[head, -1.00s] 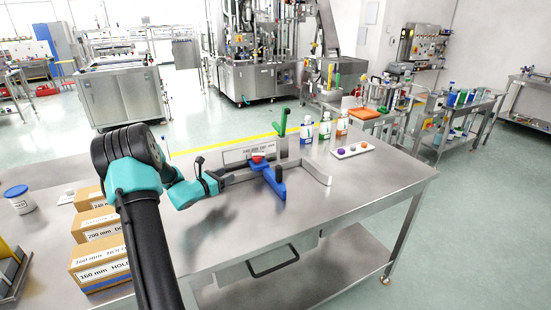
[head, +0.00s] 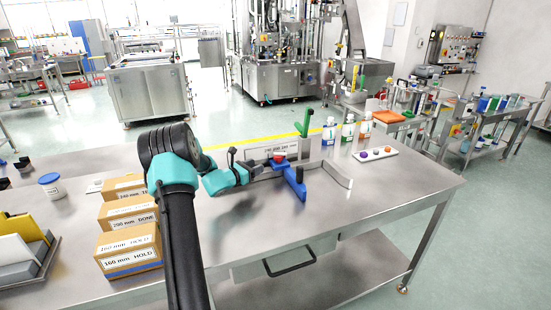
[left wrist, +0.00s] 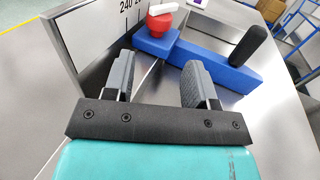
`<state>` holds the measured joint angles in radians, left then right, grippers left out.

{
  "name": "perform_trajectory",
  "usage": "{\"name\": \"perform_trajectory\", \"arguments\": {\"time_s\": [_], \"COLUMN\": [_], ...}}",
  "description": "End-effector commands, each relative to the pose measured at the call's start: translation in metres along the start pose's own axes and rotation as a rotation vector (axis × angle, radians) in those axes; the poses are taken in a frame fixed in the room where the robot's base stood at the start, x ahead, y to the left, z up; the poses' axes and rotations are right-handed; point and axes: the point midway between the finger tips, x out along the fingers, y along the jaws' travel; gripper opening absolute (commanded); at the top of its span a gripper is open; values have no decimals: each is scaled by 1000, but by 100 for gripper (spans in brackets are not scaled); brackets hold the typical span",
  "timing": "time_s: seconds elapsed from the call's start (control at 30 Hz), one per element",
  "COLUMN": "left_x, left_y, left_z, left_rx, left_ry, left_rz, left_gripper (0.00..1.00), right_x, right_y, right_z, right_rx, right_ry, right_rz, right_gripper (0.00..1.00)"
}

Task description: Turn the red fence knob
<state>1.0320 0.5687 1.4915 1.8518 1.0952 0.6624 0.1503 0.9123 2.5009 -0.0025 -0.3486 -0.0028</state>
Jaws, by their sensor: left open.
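The red knob (head: 278,158) sits on the blue fence (head: 291,178), which lies across the metal rail on the bench. In the left wrist view the red knob (left wrist: 160,22) has a white bar on top and stands at the near end of the blue fence (left wrist: 215,66). A black upright handle (left wrist: 250,46) rises from the fence. My left gripper (head: 257,169) is open and empty, just left of the knob. In the left wrist view its fingers (left wrist: 159,72) point toward the knob, which is beyond the tips, apart from them. My right gripper is not in view.
A scale plate (left wrist: 95,35) with printed numbers stands beside the left finger. A green lever (head: 304,122) and several bottles (head: 347,130) stand behind the fence. A white tray (head: 375,153) is at right. Cardboard boxes (head: 128,245) stand at left. The bench front right is clear.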

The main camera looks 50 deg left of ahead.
Motion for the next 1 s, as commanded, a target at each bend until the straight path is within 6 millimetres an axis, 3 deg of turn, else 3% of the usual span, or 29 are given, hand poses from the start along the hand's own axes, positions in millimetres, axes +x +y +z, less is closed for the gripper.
{"name": "perform_trajectory", "arguments": {"time_s": [0.6, 1.0], "left_x": [102, 116], "left_y": [-1, 0], "left_z": [0, 0], "left_rx": [2, 0], "left_ry": [-2, -1], "left_rz": [-2, 0], "left_gripper": [52, 52], "right_x": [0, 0], "right_y": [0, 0], "right_z": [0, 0], "right_rx": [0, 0], "right_ry": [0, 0], "right_rz": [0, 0], "right_gripper": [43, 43]}}
